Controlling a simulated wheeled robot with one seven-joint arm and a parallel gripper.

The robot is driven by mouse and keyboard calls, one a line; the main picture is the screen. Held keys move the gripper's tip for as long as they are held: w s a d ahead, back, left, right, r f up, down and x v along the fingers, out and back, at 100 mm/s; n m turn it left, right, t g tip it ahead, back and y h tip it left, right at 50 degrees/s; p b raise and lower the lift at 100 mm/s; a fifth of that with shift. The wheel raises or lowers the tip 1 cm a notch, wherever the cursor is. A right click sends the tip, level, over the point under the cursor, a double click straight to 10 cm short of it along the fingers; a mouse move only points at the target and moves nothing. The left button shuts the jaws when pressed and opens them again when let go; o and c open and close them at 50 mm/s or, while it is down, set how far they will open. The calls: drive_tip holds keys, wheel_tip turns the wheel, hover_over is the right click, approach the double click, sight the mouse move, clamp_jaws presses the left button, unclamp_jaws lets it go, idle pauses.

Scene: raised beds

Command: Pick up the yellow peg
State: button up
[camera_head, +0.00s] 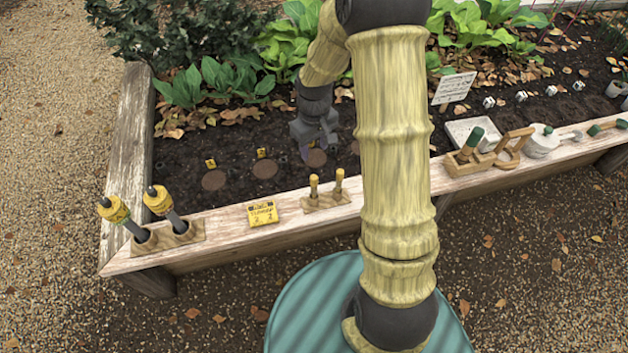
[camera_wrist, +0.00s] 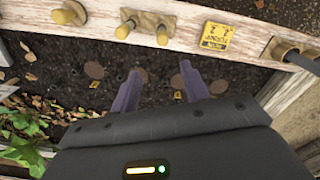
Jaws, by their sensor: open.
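Two small yellow pegs stand upright side by side in a wooden holder (camera_head: 325,203) on the bed's front plank. In the head view they are the left peg (camera_head: 314,187) and the right peg (camera_head: 339,181). In the wrist view the same pegs (camera_wrist: 126,28) (camera_wrist: 162,35) show at the top, beyond my fingertips. My gripper (camera_head: 319,150) is open and empty over the dark soil, behind the holder and apart from the pegs. Its two purple fingers (camera_wrist: 158,74) point toward the plank in the wrist view.
A yellow label card (camera_head: 263,213) lies left of the holder. Two larger yellow-headed tools (camera_head: 115,210) (camera_head: 160,201) lean in wooden holders farther left. Several round brown discs (camera_head: 265,169) with yellow tags mark the soil. Garden tools and a wooden caddy (camera_head: 468,162) are at the right.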

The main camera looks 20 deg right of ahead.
drive_tip(key=shift+w+f, duration=0.1)
drive_tip(key=shift+w, duration=0.05)
drive_tip(key=b, duration=0.4)
approach(314, 186)
wheel_tip(314, 186, down, 6)
drive_tip(key=w, duration=0.2)
drive_tip(key=shift+d+f, duration=0.25)
drive_tip(key=shift+d, duration=0.05)
drive_tip(key=f, duration=0.1)
drive_tip(key=f+b, duration=0.1)
drive_tip(key=f, duration=0.1)
drive_tip(key=s+f+b, duration=0.1)
drive_tip(key=f, duration=0.1)
drive_tip(key=shift+a+f, duration=0.15)
clamp_jaws()
